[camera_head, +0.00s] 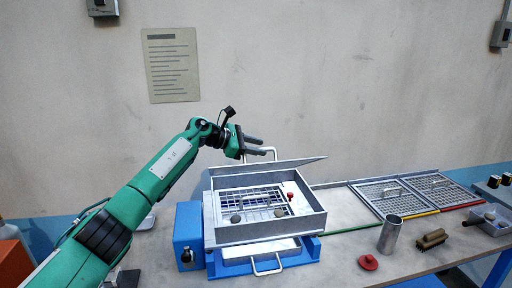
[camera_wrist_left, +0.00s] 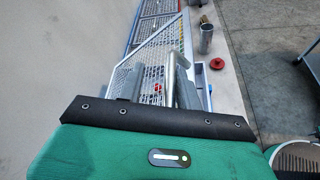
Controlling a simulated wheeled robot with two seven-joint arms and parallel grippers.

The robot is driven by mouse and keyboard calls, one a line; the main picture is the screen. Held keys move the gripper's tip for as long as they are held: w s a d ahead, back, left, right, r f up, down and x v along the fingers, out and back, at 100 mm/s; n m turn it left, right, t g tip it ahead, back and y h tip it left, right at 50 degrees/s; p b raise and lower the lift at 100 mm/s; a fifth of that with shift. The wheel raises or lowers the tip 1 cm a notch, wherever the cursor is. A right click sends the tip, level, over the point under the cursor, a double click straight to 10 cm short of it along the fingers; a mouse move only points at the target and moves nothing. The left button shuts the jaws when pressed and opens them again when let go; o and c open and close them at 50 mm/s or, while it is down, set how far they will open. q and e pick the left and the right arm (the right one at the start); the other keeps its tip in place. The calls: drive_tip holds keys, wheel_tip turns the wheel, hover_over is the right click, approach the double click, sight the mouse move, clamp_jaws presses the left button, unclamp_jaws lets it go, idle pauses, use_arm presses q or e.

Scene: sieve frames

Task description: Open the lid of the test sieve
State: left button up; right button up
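The test sieve is a grey metal box (camera_head: 265,233) on a blue base in the head view. Its inside shows a mesh, a red knob (camera_head: 290,197) and small stones. Its lid (camera_head: 300,162) stands raised at the back, seen almost edge-on, with a pale bar handle (camera_head: 273,151) beyond it. My left gripper (camera_head: 258,146) is above the lid's back left part, fingers apart and pointing right. In the left wrist view, a silver bar (camera_wrist_left: 171,75) shows between the spread fingers (camera_wrist_left: 160,88), nearer the right one; contact is unclear. My right gripper is out of view.
Two mesh frames (camera_head: 396,214) with handles lie to the right on the table. A metal cylinder (camera_head: 389,235), a red disc (camera_head: 368,262) and a brush (camera_head: 432,239) are at the front right. A blue box (camera_head: 188,224) adjoins the sieve's left side. The wall is behind.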

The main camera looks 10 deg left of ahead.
use_arm(q)
drive_tip(key=shift+a, duration=0.1)
drive_tip(key=shift+s+a+r, duration=0.1)
drive_tip(key=shift+a, duration=0.1)
drive_tip(key=b+v, duration=0.4)
drive_tip(key=v, duration=0.8)
drive_tip(key=shift+s+a+b, duration=0.1)
drive_tip(key=shift+b, duration=0.3)
drive_tip(key=shift+s+a+r, duration=0.2)
drive_tip(key=shift+a+r, duration=0.05)
drive_tip(key=shift+a, duration=0.1)
